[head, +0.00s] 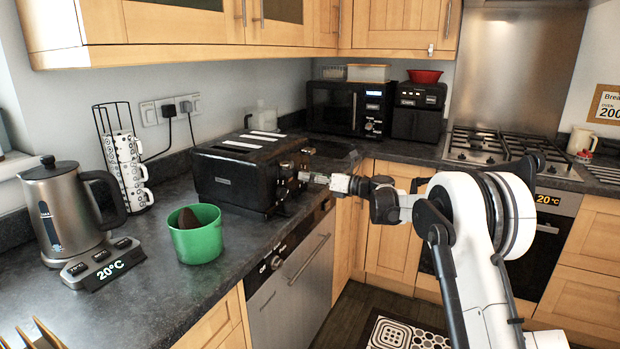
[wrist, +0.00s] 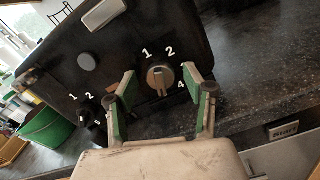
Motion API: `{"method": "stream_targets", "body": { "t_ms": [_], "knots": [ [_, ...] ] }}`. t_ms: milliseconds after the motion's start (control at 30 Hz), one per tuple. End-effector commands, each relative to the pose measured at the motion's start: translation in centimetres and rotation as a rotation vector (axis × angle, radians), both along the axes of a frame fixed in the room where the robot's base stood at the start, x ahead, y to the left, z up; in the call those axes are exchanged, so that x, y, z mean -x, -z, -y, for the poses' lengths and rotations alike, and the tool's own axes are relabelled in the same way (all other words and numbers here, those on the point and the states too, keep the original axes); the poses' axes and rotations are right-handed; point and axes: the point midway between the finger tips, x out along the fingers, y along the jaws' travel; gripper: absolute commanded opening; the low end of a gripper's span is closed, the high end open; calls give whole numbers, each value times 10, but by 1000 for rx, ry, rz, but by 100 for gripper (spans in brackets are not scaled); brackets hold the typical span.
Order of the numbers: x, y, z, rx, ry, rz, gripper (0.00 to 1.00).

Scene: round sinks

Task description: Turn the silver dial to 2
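The black toaster (head: 232,180) stands on the dark worktop, and its control face also fills the upper wrist view (wrist: 60,65). The silver dial (wrist: 160,77) sits on that face, with the numbers 1 and 2 above it and 4 at its lower right. A dark bar crosses the dial roughly up and down; I cannot tell which number it marks. My gripper (wrist: 161,74) is open, with one green-padded finger on each side of the dial. Gaps show between fingers and dial; contact is unclear. In the head view my gripper (head: 332,182) is at the toaster's right end.
A second, darker dial (wrist: 86,114) with its own numbers is left of my fingers. A green bowl (head: 196,236) and a kettle (head: 68,215) stand left of the toaster. A mug rack (head: 125,165) is behind. The worktop right of the toaster is clear in the wrist view.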

Motion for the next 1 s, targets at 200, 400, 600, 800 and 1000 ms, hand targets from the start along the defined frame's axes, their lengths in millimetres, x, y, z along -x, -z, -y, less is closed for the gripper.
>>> {"method": "stream_targets", "body": {
  "t_ms": [200, 400, 600, 800, 1000],
  "knots": [
    [0, 0, 0, 0, 0, 0, 17],
    [0, 0, 0, 1, 0, 2, 4],
    [0, 0, 0, 15, 0, 35, 4],
    [1, 0, 0, 56, 0, 135, 4],
    [1, 0, 0, 122, 0, 293, 4]
  ]
}}
